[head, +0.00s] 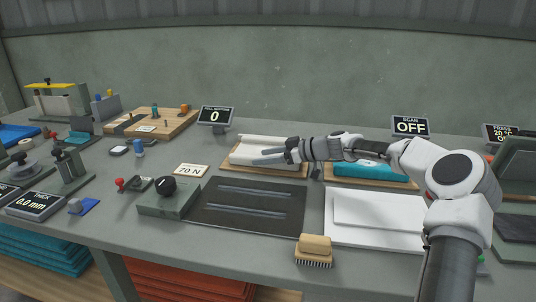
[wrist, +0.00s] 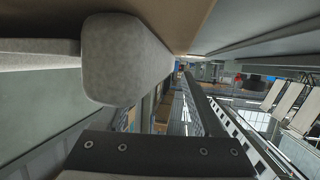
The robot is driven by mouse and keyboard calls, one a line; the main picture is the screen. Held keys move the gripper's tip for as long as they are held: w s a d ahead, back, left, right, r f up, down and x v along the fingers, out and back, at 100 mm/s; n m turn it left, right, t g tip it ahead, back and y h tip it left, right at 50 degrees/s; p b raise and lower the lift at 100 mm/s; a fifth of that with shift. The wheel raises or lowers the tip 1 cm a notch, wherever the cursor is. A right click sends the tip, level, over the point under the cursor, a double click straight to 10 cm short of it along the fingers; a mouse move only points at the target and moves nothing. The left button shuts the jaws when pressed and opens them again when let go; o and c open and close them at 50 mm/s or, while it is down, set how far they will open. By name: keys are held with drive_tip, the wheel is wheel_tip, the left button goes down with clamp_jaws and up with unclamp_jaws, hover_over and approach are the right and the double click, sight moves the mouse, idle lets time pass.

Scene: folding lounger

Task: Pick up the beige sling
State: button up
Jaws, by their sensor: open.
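The beige sling (head: 264,142) appears as a pale, off-white folded piece with a raised back edge, lying on a wooden board (head: 280,171) at mid-table. My gripper (head: 268,156) reaches in from the right, low and nearly level, with its fingers pointing left over the sling's front part. Its jaws are open. I cannot tell whether the fingers touch the sling. In the wrist view, a rounded pale beige-grey form (wrist: 122,62) fills the upper left, close to the camera; I cannot tell whether it is part of the sling.
A dark mat (head: 250,211) with two grey rods lies in front of the board. A white slab (head: 375,226) is front right, a teal folded piece (head: 370,172) behind it. A brush (head: 314,246) stands at the front edge. A display (head: 216,115) stands behind left.

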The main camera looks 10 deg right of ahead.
clamp_jaws()
idle(0.5)
